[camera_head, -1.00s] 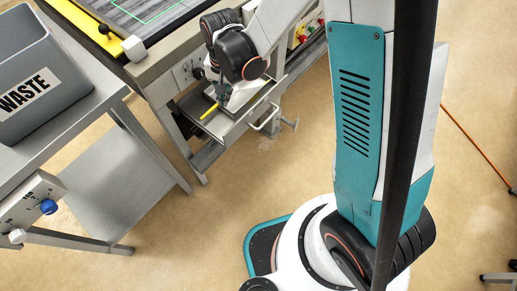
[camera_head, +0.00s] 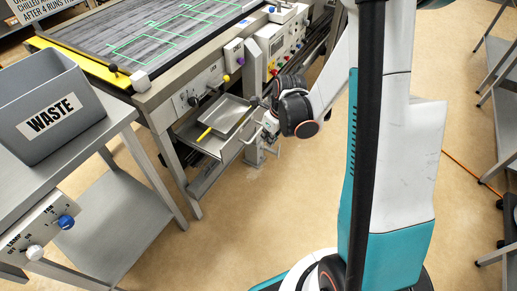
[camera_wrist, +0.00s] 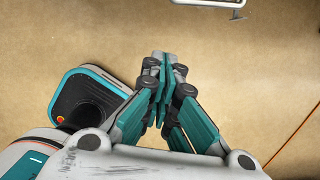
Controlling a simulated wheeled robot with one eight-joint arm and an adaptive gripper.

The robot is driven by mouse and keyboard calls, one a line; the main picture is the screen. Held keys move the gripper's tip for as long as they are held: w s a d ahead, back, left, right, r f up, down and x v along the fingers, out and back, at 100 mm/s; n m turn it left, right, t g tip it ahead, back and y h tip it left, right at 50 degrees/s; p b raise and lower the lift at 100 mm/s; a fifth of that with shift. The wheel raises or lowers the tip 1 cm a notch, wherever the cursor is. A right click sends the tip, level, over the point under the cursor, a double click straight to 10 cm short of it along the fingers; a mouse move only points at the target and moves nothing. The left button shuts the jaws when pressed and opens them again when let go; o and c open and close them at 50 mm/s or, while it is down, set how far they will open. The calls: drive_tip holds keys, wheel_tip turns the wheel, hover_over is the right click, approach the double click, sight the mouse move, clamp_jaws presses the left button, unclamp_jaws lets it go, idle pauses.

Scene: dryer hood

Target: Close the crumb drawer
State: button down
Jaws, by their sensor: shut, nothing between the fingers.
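The crumb drawer (camera_head: 231,148) is a grey metal drawer standing open below the machine's front panel in the head view. A U-shaped handle (camera_head: 252,135) is on its front. A shallow metal tray (camera_head: 224,112) and a yellow stick-like item (camera_head: 205,133) lie in it. My gripper (camera_wrist: 158,65) is shut and empty, its teal and black fingers together over bare floor in the wrist view. In the head view it is close to the drawer's front right side, partly hidden by my wrist; contact cannot be told. A pale metal part (camera_wrist: 237,15) shows at the wrist view's top edge.
A grey table (camera_head: 140,150) with a waste bin (camera_head: 30,115) stands left of the drawer. The machine's knob panel (camera_head: 200,95) is just above the drawer. The floor (camera_head: 215,240) in front is clear. An orange cable (camera_head: 465,170) lies at the right.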

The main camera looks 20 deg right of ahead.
drive_tip(key=w+a+f+b, duration=0.2)
drive_tip(key=w+f+b, duration=0.3)
drive_tip(key=f, duration=0.4)
drive_tip(key=shift+w+a+f, duration=0.25)
drive_tip(key=shift+w+a, duration=0.05)
drive_tip(key=shift+w, duration=0.15)
